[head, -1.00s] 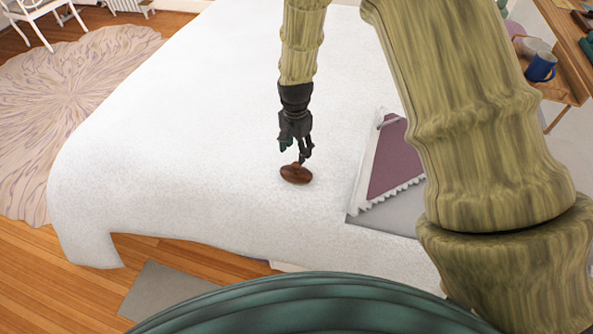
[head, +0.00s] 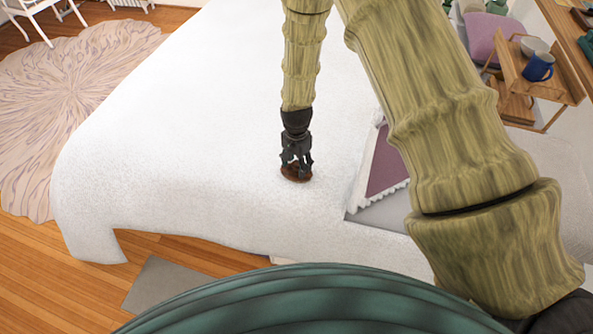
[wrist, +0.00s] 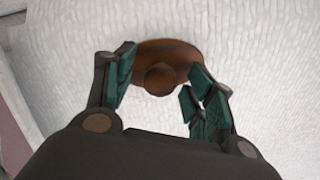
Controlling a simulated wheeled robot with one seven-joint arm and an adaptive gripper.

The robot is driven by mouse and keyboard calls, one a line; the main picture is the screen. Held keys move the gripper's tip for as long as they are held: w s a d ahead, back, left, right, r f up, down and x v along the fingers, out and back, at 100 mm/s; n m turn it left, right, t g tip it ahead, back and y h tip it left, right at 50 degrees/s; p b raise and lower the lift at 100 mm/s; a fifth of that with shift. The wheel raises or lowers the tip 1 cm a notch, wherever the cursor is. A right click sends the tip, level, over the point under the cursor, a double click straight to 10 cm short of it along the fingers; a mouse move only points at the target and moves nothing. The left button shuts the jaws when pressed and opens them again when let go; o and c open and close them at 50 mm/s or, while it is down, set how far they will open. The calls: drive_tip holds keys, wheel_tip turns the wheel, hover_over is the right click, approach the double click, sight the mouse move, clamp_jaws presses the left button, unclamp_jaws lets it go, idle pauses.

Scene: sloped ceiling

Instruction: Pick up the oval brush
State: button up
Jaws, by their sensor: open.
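The oval brush (head: 296,177) is brown with a round knob and lies on the white bed (head: 180,130). It also shows in the wrist view (wrist: 174,52), with its knob towards my camera. My gripper (head: 297,168) is right above the brush in the head view and hides part of it. In the wrist view my gripper (wrist: 160,85) is open, with one green-padded finger on each side of the knob. The left finger overlaps the brush's left end in the picture. I cannot tell whether either finger touches the brush.
A purple cushion with white trim (head: 385,165) lies on the bed to the right of my gripper. A wooden shelf with a blue mug (head: 538,67) stands at the far right. The bed surface left of the brush is clear.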

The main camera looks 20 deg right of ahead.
sight(297, 165)
drive_tip(key=shift+f, duration=0.2)
drive_tip(key=c, duration=1.2)
drive_tip(key=shift+r, duration=0.15)
drive_tip(key=shift+r+b, duration=0.4)
drive_tip(key=shift+r, duration=0.1)
drive_tip(key=shift+s+r+b, duration=0.15)
drive_tip(key=shift+r+b, duration=0.15)
drive_tip(key=shift+r, duration=0.25)
drive_tip(key=shift+s+r+b, duration=0.15)
drive_tip(key=shift+r+b, duration=0.15)
drive_tip(key=shift+r, duration=0.2)
drive_tip(key=s+a+b, duration=0.1)
drive_tip(key=s, duration=0.4)
drive_tip(key=s+a+r+b, duration=0.1)
drive_tip(key=s, duration=0.4)
drive_tip(key=s+a+b, duration=0.1)
drive_tip(key=s, duration=0.4)
drive_tip(key=shift+r, duration=0.35)
